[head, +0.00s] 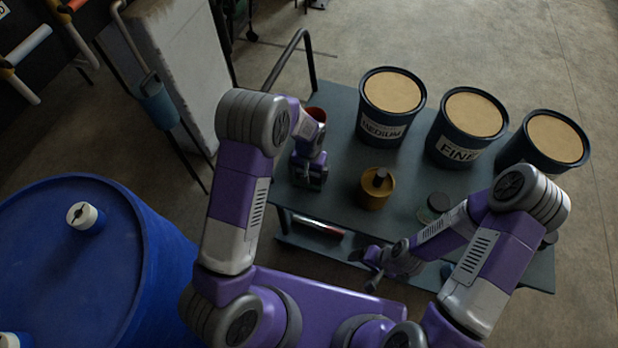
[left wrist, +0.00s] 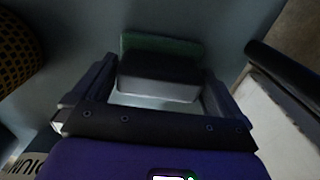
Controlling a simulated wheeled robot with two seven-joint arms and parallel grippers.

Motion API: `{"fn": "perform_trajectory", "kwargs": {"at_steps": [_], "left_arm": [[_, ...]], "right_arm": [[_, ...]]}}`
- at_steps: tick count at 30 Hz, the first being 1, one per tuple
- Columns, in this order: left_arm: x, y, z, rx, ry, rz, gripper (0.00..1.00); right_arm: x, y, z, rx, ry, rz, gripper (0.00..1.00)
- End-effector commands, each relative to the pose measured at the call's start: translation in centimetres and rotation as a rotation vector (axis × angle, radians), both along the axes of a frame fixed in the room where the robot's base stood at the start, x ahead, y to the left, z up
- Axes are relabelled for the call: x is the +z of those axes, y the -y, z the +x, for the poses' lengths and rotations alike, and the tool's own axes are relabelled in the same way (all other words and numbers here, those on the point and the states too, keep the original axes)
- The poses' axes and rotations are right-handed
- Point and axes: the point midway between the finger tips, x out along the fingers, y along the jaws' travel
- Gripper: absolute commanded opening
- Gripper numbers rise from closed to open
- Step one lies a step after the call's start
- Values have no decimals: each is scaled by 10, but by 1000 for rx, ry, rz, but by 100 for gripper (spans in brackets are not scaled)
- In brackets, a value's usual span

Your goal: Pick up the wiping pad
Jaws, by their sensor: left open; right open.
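The wiping pad (left wrist: 160,72), a block with a green layer, a dark middle and a pale side, lies on the cart top in the left wrist view. My left gripper (left wrist: 158,92) is open, with one finger on either side of the pad; I cannot tell whether they touch it. In the head view my left gripper (head: 310,180) is over the left end of the cart and mostly hides the pad. My right gripper (head: 373,268) is open and empty near the cart's front edge.
The grey-blue cart (head: 335,205) carries a MEDIUM bucket (head: 391,105), a FINE bucket (head: 467,126), a third bucket (head: 545,141), a brass pot (head: 373,194), a green-lidded jar (head: 437,205) and a reddish container (head: 316,114). A blue drum (head: 105,270) stands at left.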

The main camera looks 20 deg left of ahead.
Motion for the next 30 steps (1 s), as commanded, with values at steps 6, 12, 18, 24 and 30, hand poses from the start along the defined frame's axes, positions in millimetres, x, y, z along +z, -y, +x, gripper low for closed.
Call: {"fn": "perform_trajectory", "kwargs": {"at_steps": [6, 12, 18, 24, 30], "left_arm": [[1, 0, 0, 0, 1, 0, 82], [1, 0, 0, 0, 1, -1, 59], [7, 0, 1, 0, 2, -1, 59], [42, 0, 1, 1, 5, -1, 59], [81, 0, 1, 0, 4, -1, 59]], "right_arm": [[1, 0, 0, 0, 0, 0, 80], [1, 0, 0, 0, 0, 0, 80], [3, 0, 0, 0, 0, 0, 80], [16, 0, 0, 0, 0, 0, 80], [29, 0, 0, 0, 0, 0, 80]]}}
